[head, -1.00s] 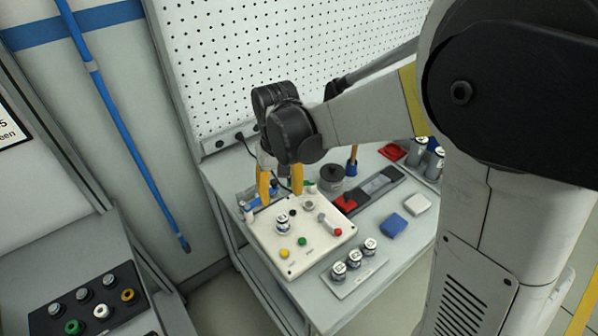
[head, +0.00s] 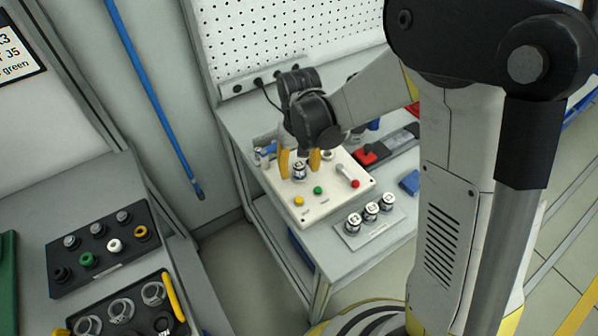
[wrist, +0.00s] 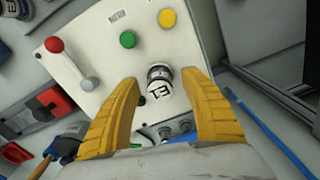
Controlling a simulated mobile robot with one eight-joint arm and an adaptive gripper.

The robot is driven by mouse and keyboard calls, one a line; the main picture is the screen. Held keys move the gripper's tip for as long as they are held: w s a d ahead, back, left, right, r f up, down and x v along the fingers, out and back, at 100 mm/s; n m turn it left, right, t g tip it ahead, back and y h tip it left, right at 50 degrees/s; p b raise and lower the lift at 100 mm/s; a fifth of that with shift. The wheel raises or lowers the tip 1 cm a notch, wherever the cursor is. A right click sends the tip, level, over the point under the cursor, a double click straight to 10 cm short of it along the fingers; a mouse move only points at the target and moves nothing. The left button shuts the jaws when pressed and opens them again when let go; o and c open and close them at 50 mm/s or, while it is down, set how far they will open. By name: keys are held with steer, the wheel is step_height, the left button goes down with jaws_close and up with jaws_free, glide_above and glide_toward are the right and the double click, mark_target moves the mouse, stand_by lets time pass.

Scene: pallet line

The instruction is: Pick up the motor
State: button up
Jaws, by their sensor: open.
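A small silver and black cylinder with a white label (head: 299,174) stands on the white control panel (head: 330,202); it looks like the motor, but I cannot be sure. It also shows in the wrist view (wrist: 160,84). My gripper (head: 299,166) is open, with its two yellow fingers on either side of the cylinder. In the wrist view, my gripper (wrist: 163,82) shows a gap between each finger and the cylinder. Three similar labelled cylinders (head: 370,213) stand on a small plate to the right.
The panel has a yellow button (wrist: 167,18), a green button (wrist: 128,39) and a lever with a red knob (wrist: 54,45). A blue block (head: 410,182) lies right of the panel. A perforated board (head: 290,35) rises behind the table. A black button box (head: 103,246) lies at left.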

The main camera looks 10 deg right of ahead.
steer(key=shift+r, duration=0.1)
jaws_close()
